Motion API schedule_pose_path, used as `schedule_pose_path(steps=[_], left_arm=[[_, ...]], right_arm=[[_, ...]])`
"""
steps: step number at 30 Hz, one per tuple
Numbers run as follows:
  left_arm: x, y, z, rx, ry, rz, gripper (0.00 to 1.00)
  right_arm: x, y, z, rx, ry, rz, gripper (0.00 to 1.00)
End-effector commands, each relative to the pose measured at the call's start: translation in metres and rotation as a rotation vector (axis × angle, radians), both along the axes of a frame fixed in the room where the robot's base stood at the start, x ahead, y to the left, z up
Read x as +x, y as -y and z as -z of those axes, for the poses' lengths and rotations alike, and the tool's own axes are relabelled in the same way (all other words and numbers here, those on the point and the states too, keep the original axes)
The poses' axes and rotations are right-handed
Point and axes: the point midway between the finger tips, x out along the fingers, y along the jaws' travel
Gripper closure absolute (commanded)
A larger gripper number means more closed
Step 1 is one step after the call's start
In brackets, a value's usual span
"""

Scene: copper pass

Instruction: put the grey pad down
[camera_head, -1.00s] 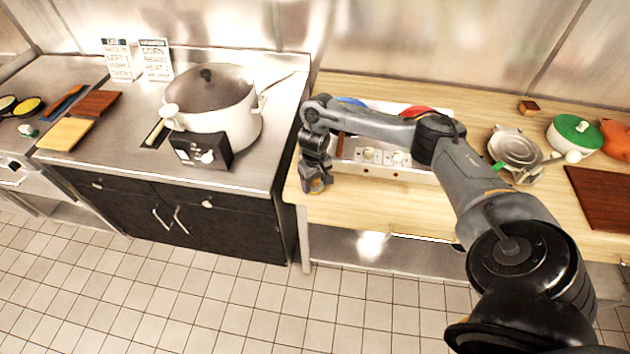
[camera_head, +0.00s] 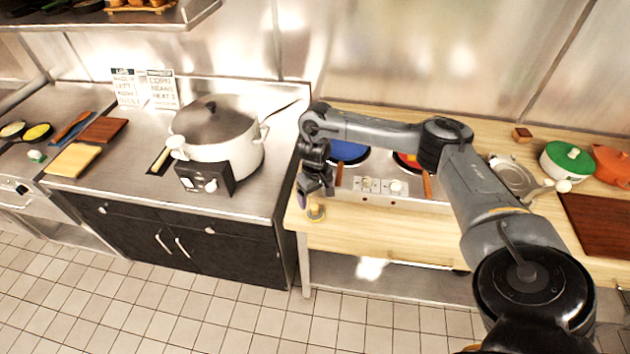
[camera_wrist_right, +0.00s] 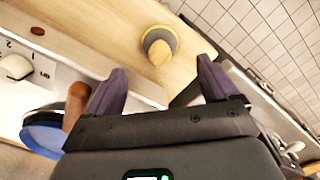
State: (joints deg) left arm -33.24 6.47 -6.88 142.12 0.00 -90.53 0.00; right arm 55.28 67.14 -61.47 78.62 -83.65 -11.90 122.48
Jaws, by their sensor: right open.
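The grey pad (camera_wrist_right: 160,42) is a small round grey piece with a tan, wood-like grip on top. It rests on the wooden counter (camera_head: 400,232) close to the front left corner; it also shows in the head view (camera_head: 316,213). My right gripper (camera_head: 312,190) is just above the pad, its fingers pointing down. In the right wrist view, my right gripper (camera_wrist_right: 161,70) has its two dark fingers spread, with nothing between them, and the pad lies beyond the tips, apart from them. My left gripper is not in view.
A two-burner cooker (camera_head: 385,188) with blue and red pans stands behind my gripper. A large lidded pot (camera_head: 215,140) sits left, across a gap. A green-lidded pot (camera_head: 568,158) and brown board (camera_head: 600,218) lie right. The counter's front strip is mostly clear.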

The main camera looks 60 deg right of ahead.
Motion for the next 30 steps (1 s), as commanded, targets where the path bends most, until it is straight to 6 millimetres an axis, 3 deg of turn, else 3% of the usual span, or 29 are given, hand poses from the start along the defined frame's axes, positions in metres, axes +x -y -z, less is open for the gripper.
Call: schedule_pose_path(steps=[1, 7, 11, 14, 17, 20, 23, 24, 27, 30], left_arm=[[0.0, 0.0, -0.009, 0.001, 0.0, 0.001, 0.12], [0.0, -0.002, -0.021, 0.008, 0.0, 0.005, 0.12], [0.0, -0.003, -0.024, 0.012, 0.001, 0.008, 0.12], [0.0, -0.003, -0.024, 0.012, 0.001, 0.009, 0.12], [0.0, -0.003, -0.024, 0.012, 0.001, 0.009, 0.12], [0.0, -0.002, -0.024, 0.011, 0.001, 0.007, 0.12], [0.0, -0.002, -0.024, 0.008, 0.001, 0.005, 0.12], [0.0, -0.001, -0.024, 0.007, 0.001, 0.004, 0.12], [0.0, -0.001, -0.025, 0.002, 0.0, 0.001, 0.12], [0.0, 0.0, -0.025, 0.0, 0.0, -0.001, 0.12]], right_arm=[[0.001, 0.0, -0.014, -0.001, 0.003, -0.001, 0.13], [0.001, 0.0, -0.036, -0.001, 0.002, -0.001, 0.13], [0.003, -0.008, -0.038, -0.001, 0.008, -0.033, 0.13], [0.012, -0.032, -0.025, -0.001, 0.034, -0.133, 0.13], [0.026, -0.079, -0.002, 0.005, 0.097, -0.313, 0.13], [0.038, -0.154, 0.026, 0.023, 0.202, -0.546, 0.13], [0.04, -0.242, 0.044, 0.046, 0.349, -0.759, 0.13], [0.037, -0.277, 0.047, 0.053, 0.413, -0.825, 0.13], [0.026, -0.349, 0.041, 0.056, 0.561, -0.93, 0.13], [0.01, -0.397, 0.025, 0.039, 0.677, -0.953, 0.13]])
